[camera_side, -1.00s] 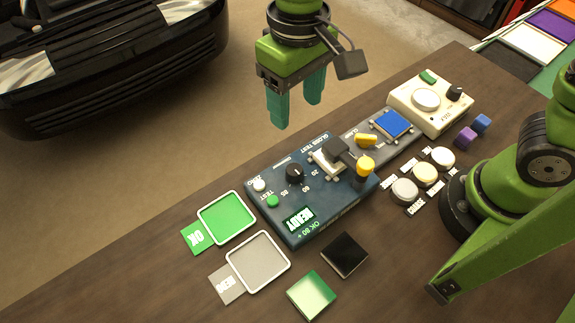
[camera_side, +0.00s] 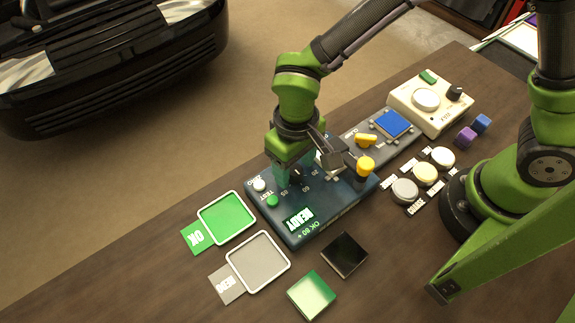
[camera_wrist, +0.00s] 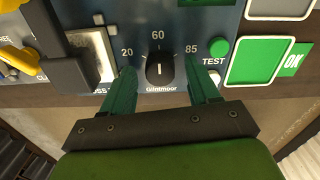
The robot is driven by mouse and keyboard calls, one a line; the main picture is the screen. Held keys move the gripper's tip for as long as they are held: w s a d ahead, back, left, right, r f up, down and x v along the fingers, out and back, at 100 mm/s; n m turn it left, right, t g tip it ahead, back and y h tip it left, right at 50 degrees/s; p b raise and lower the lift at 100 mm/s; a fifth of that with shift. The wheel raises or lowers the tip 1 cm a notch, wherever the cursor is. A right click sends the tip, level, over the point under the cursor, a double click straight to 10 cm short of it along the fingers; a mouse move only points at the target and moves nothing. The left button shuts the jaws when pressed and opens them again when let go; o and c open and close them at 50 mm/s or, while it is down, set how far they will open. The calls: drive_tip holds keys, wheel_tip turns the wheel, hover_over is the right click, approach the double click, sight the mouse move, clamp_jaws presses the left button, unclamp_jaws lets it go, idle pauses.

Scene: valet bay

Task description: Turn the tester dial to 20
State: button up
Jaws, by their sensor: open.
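The tester (camera_side: 330,215) is a dark blue box on the wooden table, with a lit READY display (camera_side: 299,219). Its black dial (camera_wrist: 160,70) shows in the wrist view, with its white pointer line toward 60 at the top. The mark 20 is left of the dial and 85 is right. My gripper (camera_wrist: 162,88) is open, with one green finger on each side of the dial and a gap to it on both sides. In the side view my gripper (camera_side: 290,172) is down at the tester and largely hides the dial.
A green button (camera_wrist: 218,47) marked TEST is right of the dial. A clamp-like black and yellow part (camera_side: 364,168) stands on the tester. A green OK tray (camera_side: 227,218) and a grey tray (camera_side: 259,262) lie to the left. A black square tile (camera_side: 344,254) lies in front.

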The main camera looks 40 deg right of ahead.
drive_tip(key=c, duration=1)
drive_tip(key=shift+c, duration=0.2)
drive_tip(key=shift+n, duration=0.4)
drive_tip(key=n, duration=0.5)
drive_tip(key=shift+n, duration=0.3)
drive_tip(key=n, duration=0.5)
drive_tip(key=shift+n, duration=0.3)
drive_tip(key=o, duration=1)
